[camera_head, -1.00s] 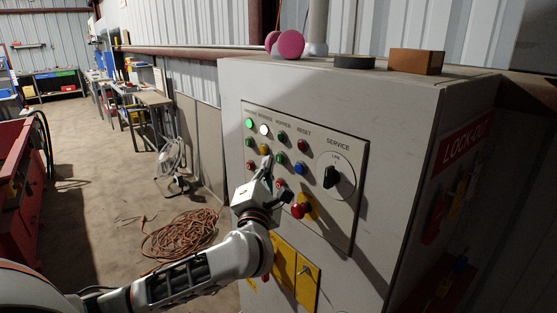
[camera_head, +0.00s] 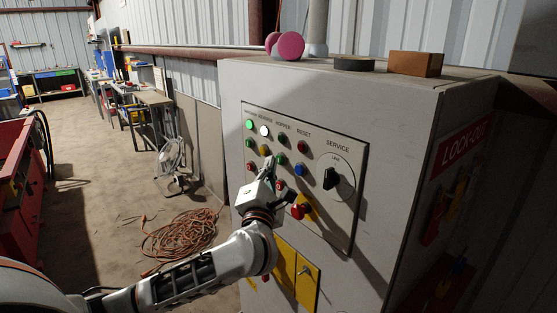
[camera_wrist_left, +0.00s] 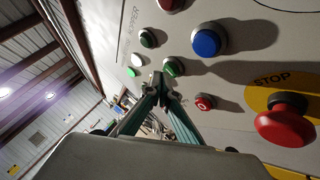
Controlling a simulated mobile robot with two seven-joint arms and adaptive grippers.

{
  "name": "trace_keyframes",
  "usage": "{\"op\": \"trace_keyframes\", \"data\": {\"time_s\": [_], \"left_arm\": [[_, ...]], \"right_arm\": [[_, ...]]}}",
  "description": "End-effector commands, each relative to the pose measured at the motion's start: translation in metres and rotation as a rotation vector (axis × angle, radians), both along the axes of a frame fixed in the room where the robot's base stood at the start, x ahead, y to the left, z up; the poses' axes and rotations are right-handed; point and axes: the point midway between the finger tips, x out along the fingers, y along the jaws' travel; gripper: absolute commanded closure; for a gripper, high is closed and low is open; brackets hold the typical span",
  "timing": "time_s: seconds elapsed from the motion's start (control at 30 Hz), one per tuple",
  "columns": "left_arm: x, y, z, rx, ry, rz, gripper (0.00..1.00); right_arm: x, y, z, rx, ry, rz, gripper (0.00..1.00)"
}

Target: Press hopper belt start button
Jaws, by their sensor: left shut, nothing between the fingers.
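The lower green button (camera_head: 282,159) also shows in the left wrist view (camera_wrist_left: 174,67). The red button with a white 0 (camera_wrist_left: 204,102) sits below. My left gripper (camera_head: 268,161) is shut and empty, pointing at the panel. In the wrist view its fingertips (camera_wrist_left: 160,80) are just beside the lower green button; I cannot tell whether they touch it. My right gripper is not in view.
A red emergency stop (camera_head: 299,210) on yellow sits below right of the gripper. A blue button (camera_head: 299,170) and a black service knob (camera_head: 331,178) are to the right. Lit green (camera_head: 250,124) and white (camera_head: 264,129) lamps are upper left. Orange cable (camera_head: 182,236) lies on the floor.

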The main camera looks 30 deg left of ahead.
Motion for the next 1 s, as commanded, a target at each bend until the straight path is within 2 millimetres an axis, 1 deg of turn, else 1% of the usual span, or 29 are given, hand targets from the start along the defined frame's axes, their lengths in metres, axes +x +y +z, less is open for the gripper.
{"op": "trace_keyframes", "data": {"time_s": [1.0], "left_arm": [[0.0077, -0.0033, 0.0001, -0.001, 0.0, 0.0, 1.0]], "right_arm": [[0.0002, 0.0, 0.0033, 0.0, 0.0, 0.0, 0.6]]}}
